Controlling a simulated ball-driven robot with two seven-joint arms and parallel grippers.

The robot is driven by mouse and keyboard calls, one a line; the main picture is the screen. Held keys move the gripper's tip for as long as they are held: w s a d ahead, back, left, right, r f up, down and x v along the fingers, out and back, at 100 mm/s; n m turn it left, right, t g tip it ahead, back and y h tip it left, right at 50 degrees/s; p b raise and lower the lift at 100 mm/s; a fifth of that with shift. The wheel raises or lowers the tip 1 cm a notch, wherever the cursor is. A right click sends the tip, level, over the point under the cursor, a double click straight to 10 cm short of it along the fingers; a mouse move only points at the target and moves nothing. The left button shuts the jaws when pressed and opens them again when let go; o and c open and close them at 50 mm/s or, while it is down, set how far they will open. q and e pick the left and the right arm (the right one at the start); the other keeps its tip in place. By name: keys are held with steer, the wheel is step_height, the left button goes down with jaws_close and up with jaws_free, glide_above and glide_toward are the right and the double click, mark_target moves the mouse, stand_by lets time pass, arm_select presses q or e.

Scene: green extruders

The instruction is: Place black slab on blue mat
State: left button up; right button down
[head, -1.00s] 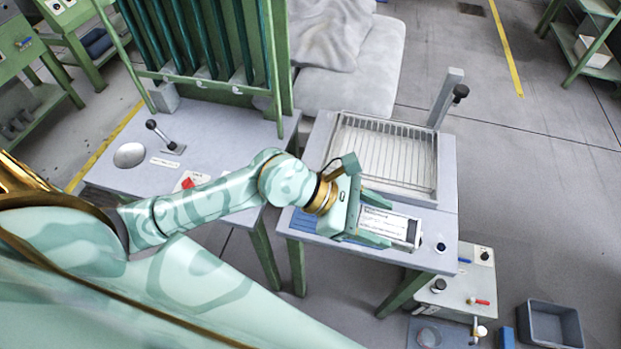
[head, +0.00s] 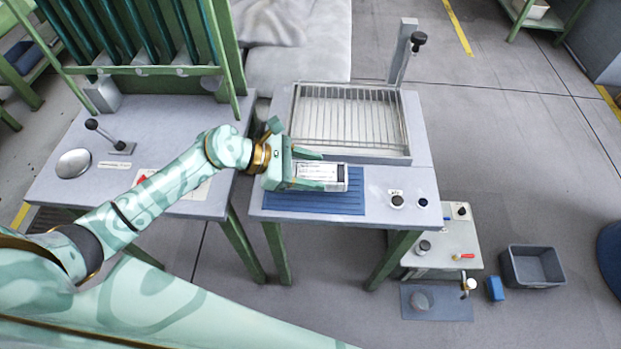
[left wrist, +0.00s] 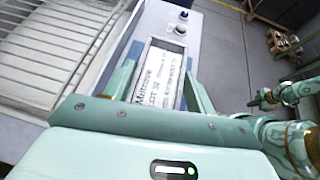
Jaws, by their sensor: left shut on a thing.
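The black slab (head: 322,172) has a large white printed label on top and a dark end. My left gripper (head: 308,172) is shut on it, with one finger along each long side. The slab lies level over the back part of the ribbed blue mat (head: 318,204); I cannot tell whether it touches the mat. In the left wrist view the slab's label (left wrist: 160,78) shows between the two fingers, and a blue strip of the mat (left wrist: 134,52) shows beside it. My right gripper is not in the head view; a part of my other arm shows at the right of the wrist view.
A wire-grid tray (head: 350,158) stands right behind the mat, with an upright post (head: 402,50) at its back right corner. Knobs (head: 397,201) sit on the table right of the mat. A lever (head: 108,137) stands on the left table. A grey bin (head: 532,267) is on the floor.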

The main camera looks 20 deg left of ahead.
mark_target(308, 177)
arm_select(q)
steer(key=shift+w+a+f+b, duration=0.1)
steer(key=shift+f+b, duration=0.15)
steer(key=shift+f, duration=0.7)
steer(key=shift+w+a+f+b, duration=0.1)
steer(key=shift+f+b, duration=0.15)
steer(key=shift+f, duration=0.65)
steer(key=shift+f, duration=0.1)
steer(key=o, duration=1.5)
steer(key=shift+s+a+r, duration=0.1)
steer(key=shift+a+r, duration=0.1)
steer(key=shift+r, duration=0.05)
steer(key=p+v, duration=0.1)
steer(key=v, duration=1)
steer(key=shift+s+a+r, duration=0.1)
steer(key=shift+a, duration=0.15)
